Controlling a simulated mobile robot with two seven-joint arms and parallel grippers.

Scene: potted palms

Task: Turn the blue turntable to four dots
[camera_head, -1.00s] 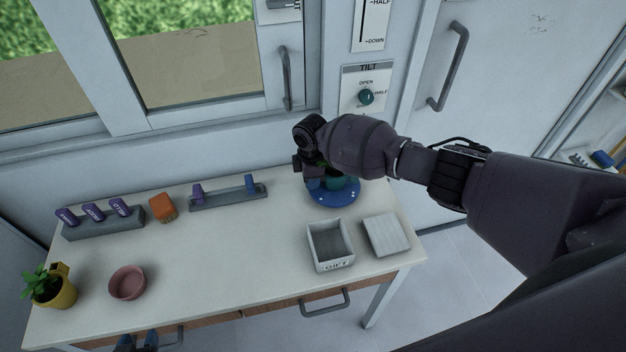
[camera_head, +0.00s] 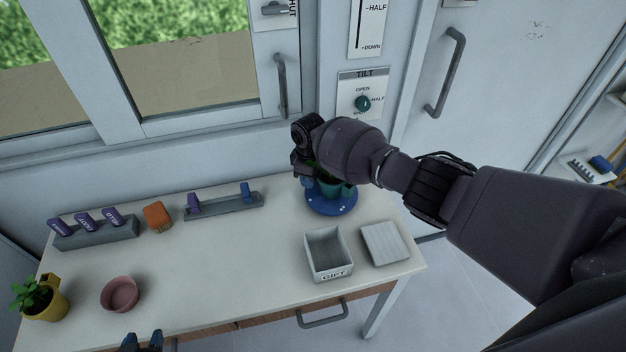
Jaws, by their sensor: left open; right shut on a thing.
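The blue turntable (camera_head: 332,208) lies at the back right of the table, with small pale dots on its rim; their count is too small to read surely. A teal pot (camera_head: 333,187) with a green plant stands on it, partly hidden by my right arm. My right gripper (camera_head: 306,178) is at the turntable's left side, shut on a blue upright part of it; the fingertips are mostly hidden. My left gripper (camera_head: 141,342) is open and empty at the bottom edge, in front of the table, only its tips showing.
An open box (camera_head: 329,273) marked GIFT and its pale lid (camera_head: 384,243) sit in front of the turntable. A pink bowl (camera_head: 120,294), yellow potted plant (camera_head: 50,303), orange block (camera_head: 157,216) and two grey peg racks (camera_head: 222,207) are further left. The table's middle is clear.

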